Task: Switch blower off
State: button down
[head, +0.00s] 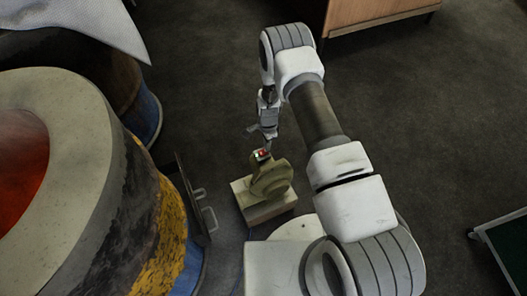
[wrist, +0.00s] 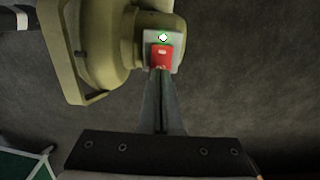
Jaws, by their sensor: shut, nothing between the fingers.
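The blower (head: 272,182) is an olive-coloured rounded machine on a pale block (head: 262,208) beside the barrel oven. Its switch (head: 262,154) is a small red rocker on a grey plate on top. In the wrist view the red switch (wrist: 161,56) lies just ahead of my fingertips, with a white and green spot (wrist: 163,37) on the plate beyond it. The blower housing (wrist: 95,45) is at the upper left there. My gripper (wrist: 161,72) is shut and empty, its fingertips together at the near edge of the red switch. I cannot tell whether they touch it.
The barrel oven (head: 88,190) stands at the left with a red interior. A dark door with handles (head: 208,218) sticks out near the blower. Another barrel (head: 128,75) with a white cloth is behind. A wooden cabinet (head: 365,10) is at the top.

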jog(key=shift+f+b, duration=0.45)
jog(key=shift+f, duration=0.1)
jog(key=shift+r, duration=0.15)
jog(key=shift+r+p, duration=2.1)
jog(key=shift+r, duration=1.35)
